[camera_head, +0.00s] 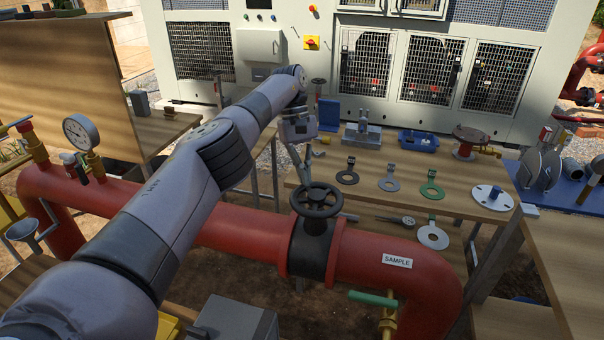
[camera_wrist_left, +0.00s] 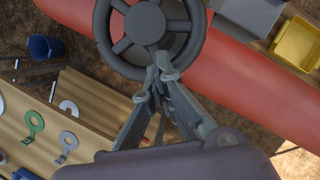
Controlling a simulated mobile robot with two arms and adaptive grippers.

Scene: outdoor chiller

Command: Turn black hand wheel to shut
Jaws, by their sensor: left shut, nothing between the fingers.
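The black hand wheel (camera_head: 316,198) sits on a black valve body (camera_head: 310,247) on the red pipe, left of the "SAMPLE" label. In the left wrist view the same wheel (camera_wrist_left: 145,24) shows its spokes and round hub, cut off by the top edge. My left gripper (camera_head: 308,157) hangs just behind the wheel in the head view. In the left wrist view its fingertips (camera_wrist_left: 164,66) are together and overlap the wheel's near rim. They hold nothing, and I cannot tell whether they touch the rim. My right gripper is out of view.
The red pipe (camera_head: 360,250) crosses the front, with a green-handled valve (camera_head: 374,298) below it. A wooden table (camera_head: 455,207) behind carries flat rings and fittings. A pressure gauge (camera_head: 81,132) stands on the pipe at left. The chiller cabinet (camera_head: 270,60) fills the back.

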